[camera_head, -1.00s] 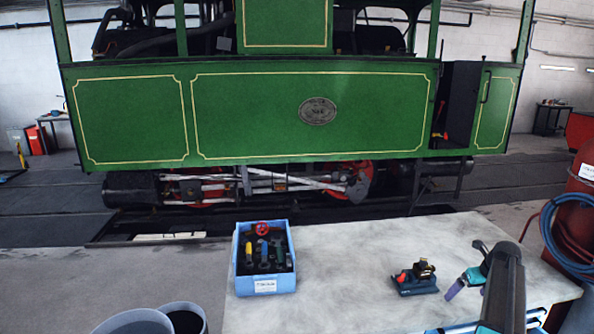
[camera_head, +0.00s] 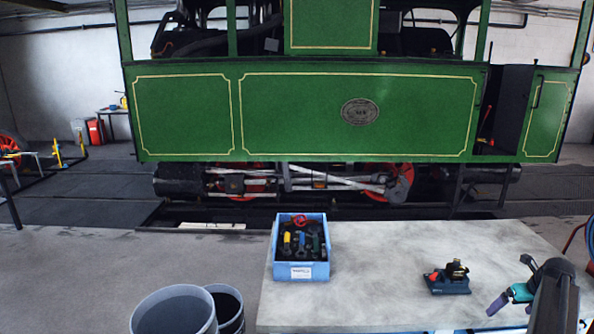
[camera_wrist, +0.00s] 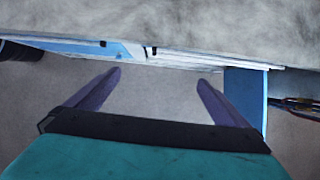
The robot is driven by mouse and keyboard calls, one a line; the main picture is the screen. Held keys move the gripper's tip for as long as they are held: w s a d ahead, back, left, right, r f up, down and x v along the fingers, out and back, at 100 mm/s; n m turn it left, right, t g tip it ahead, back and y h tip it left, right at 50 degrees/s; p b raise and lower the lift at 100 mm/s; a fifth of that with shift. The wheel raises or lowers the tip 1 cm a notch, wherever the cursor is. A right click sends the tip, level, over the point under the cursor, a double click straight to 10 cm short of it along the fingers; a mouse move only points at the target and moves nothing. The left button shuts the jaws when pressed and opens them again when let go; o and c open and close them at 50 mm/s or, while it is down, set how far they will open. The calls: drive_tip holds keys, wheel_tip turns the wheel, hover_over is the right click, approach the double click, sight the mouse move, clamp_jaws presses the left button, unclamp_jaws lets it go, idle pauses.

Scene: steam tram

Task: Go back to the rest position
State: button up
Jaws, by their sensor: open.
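My gripper (camera_head: 513,299) is at the lower right in the head view, low over the right part of the grey table (camera_head: 400,260). In the wrist view my gripper (camera_wrist: 157,80) shows two purple fingers spread wide apart with nothing between them. Beneath them are the table's edge, a blue panel (camera_wrist: 247,98) and the grey floor. The gripper is open and empty.
A blue bin (camera_head: 300,271) of tools stands at the table's left end. A small teal and black device (camera_head: 447,279) lies left of my gripper. Two buckets (camera_head: 174,312) stand on the floor at lower left. A green steam tram (camera_head: 350,115) stands behind.

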drive_tip(key=w+a+f+n+g+y+b, duration=0.1)
drive_tip(key=w+a+f+n+g+b, duration=0.15)
drive_tip(key=a+f, duration=1.2)
drive_tip(key=w+a+f+n+g+y+b, duration=0.1)
drive_tip(key=w+a+f+n+y+b, duration=0.15)
drive_tip(key=a+f, duration=1.2)
drive_tip(key=s+a+f+n+g+b, duration=0.25)
drive_tip(key=s+a+f+n, duration=0.25)
drive_tip(key=s+a+f, duration=0.6)
drive_tip(key=s+a+f+n+g+b, duration=0.2)
drive_tip(key=s+a+f+n+b, duration=0.2)
drive_tip(key=s+a+f, duration=0.65)
drive_tip(key=s+a+n+g+h, duration=0.1)
drive_tip(key=s+a+n, duration=0.2)
drive_tip(key=s+n, duration=0.6)
drive_tip(key=s+a+n+g+h+b, duration=0.1)
drive_tip(key=s+a+n+h, duration=0.1)
drive_tip(key=s+n, duration=0.7)
drive_tip(key=a+n, duration=0.1)
drive_tip(key=n, duration=0.4)
drive_tip(key=shift+r, duration=0.2)
